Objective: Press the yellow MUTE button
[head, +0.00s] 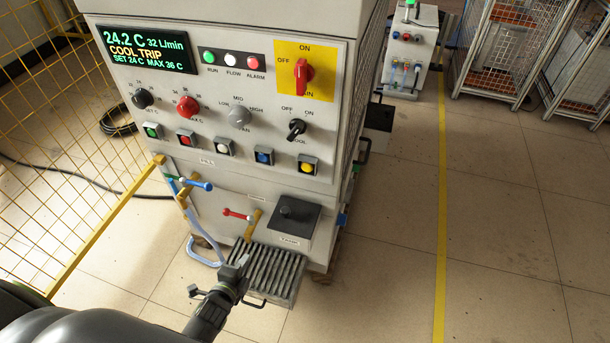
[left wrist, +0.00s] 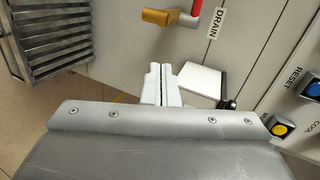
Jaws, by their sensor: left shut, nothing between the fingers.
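The yellow button (head: 307,167) is the rightmost of the row of square push buttons on the grey cabinet's front. It also shows at the right edge of the left wrist view (left wrist: 279,129), partly behind my gripper's housing. Its label cannot be read in the head view. My left gripper (head: 242,262) is low in front of the cabinet, by the grille at its base, well below the button and to its left. Its pale fingers (left wrist: 161,84) are shut with nothing between them, apart from the yellow button. My right gripper is not in view.
A blue button (head: 264,156) sits left of the yellow one. A black knob (head: 296,129) is above it. A black box (head: 290,218) and a red-handled tap (head: 240,215) stick out below. A yellow mesh fence (head: 70,150) stands left.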

